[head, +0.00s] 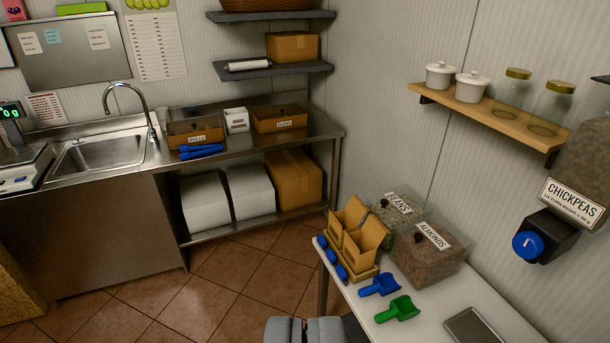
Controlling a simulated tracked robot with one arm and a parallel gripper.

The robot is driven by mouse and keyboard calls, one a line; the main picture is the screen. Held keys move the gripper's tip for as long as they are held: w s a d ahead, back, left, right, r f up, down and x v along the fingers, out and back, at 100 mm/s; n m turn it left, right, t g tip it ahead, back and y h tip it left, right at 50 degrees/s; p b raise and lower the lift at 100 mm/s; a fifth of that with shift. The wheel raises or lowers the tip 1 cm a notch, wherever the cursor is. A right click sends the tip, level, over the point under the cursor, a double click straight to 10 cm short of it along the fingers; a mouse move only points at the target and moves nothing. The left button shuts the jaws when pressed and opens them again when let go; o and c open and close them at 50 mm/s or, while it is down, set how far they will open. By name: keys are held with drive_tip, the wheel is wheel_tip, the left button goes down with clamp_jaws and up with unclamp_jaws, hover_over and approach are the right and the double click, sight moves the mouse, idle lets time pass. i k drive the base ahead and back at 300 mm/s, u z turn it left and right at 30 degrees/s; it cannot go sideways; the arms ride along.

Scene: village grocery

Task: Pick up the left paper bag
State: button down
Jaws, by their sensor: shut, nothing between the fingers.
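Two open-topped tan paper bags stand close together in a tan tray (365,275) on the white table at the right. The left bag (337,228) is slightly farther back and partly overlapped by the right bag (360,252). My gripper (305,326) shows at the bottom edge, grey, with its fingers together and nothing held. In the picture it is below and left of the bags, apart from them. Most of the gripper is cut off by the frame.
Beans (396,214) and almonds (430,252) bins stand right of the bags. Blue (380,285) and green (398,309) scoops lie in front. A chickpeas dispenser (572,210) and wooden shelf (490,112) project from the wall. Tiled floor (235,275) is clear at left.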

sight(341, 221)
drive_tip(key=u, duration=0.35)
drive_tip(key=i, duration=0.65)
drive_tip(key=u, duration=0.45)
drive_tip(key=i, duration=1.25)
drive_tip(key=z, duration=0.4)
drive_tip(key=i, duration=0.55)
drive_tip(key=z, duration=0.4)
